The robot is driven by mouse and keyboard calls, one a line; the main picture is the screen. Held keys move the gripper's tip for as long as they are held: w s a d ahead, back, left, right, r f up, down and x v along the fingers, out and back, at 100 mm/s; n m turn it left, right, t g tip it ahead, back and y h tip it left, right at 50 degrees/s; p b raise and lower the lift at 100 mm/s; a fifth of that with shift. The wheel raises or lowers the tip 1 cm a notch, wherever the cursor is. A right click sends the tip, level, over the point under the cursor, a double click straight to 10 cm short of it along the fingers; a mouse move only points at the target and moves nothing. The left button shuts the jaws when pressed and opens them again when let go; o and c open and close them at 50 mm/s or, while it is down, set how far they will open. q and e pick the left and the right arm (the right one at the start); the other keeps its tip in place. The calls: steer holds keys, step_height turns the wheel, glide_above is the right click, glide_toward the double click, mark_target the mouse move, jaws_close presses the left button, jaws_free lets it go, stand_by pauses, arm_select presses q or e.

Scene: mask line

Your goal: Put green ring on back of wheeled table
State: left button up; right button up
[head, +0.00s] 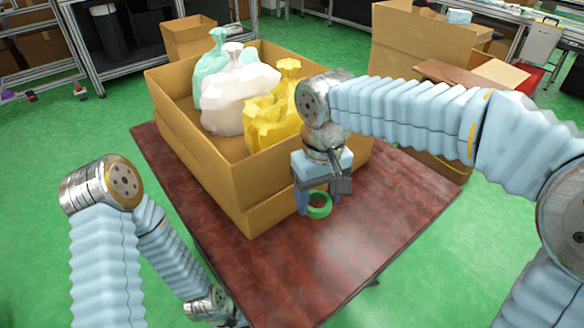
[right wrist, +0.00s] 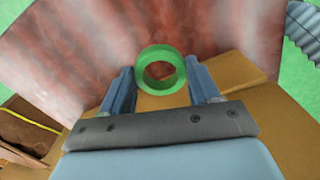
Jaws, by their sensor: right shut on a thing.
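The green ring (head: 319,211) is held between the fingertips of my right gripper (head: 318,200), which is shut on it. In the right wrist view, the ring (right wrist: 146,82) sits between the two fingers (right wrist: 161,85) with its hole facing the camera. The gripper points down over the dark red wheeled table (head: 378,233), close to the right side of the cardboard box. I cannot tell whether the ring touches the tabletop. My left arm comes in at the lower left, but its gripper is out of view.
A large open cardboard box (head: 200,165) fills much of the tabletop. It holds a yellow bag (head: 262,122), a white bag (head: 235,95) and a teal bag (head: 212,62). Bare tabletop lies in front and right of the box. More cardboard boxes (head: 415,45) stand behind.

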mark_target(315, 234)
step_height(315, 234, down, 8)
steer(key=shift+s+f, duration=0.1)
steer(key=shift+f, duration=0.1)
steer(key=shift+f+b, duration=0.2)
steer(key=shift+b, duration=0.2)
steer(key=o, duration=1)
steer(key=shift+r, duration=0.1)
steer(key=shift+o, duration=0.2)
